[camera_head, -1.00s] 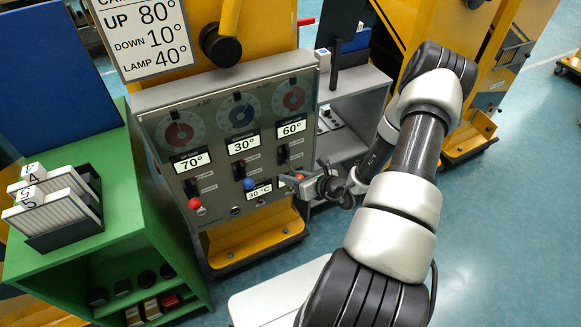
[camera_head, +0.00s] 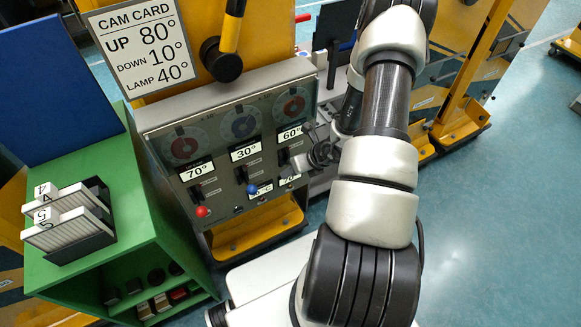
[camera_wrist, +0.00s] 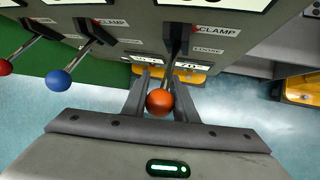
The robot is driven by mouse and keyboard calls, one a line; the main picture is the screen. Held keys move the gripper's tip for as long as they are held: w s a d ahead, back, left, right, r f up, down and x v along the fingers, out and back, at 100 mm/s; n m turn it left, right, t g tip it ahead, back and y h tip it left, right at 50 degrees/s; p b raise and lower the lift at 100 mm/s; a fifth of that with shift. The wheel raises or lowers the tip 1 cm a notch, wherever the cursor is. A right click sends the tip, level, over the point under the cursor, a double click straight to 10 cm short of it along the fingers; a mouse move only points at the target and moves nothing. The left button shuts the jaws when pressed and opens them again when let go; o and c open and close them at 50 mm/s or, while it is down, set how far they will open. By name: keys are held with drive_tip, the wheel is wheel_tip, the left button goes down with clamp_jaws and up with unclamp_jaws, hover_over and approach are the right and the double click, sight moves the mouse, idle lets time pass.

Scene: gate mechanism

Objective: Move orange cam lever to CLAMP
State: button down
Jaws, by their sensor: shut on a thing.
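The orange cam lever (camera_wrist: 159,102) shows in the wrist view as a round orange knob on a dark shaft. The shaft runs up to a slot beside the CLAMP and LOOSE labels; its exact setting between them is unclear. My gripper (camera_wrist: 160,100) has its two fingers closed around the knob. In the head view my gripper (camera_head: 318,154) is at the right side of the grey panel (camera_head: 225,115) and hides the orange knob.
The red lever (camera_head: 203,211) and blue lever (camera_head: 252,189) stand to the left on the same panel. A yellow-and-black handle (camera_head: 229,40) and the cam card (camera_head: 138,45) are above. A green shelf (camera_head: 140,230) is at left.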

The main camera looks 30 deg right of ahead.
drive_tip(key=c, duration=1.4)
unclamp_jaws()
drive_tip(key=shift+c, duration=0.2)
drive_tip(key=shift+r, duration=0.1)
drive_tip(key=p+v, duration=0.2)
drive_tip(key=v, duration=1.5)
drive_tip(key=shift+r, duration=0.15)
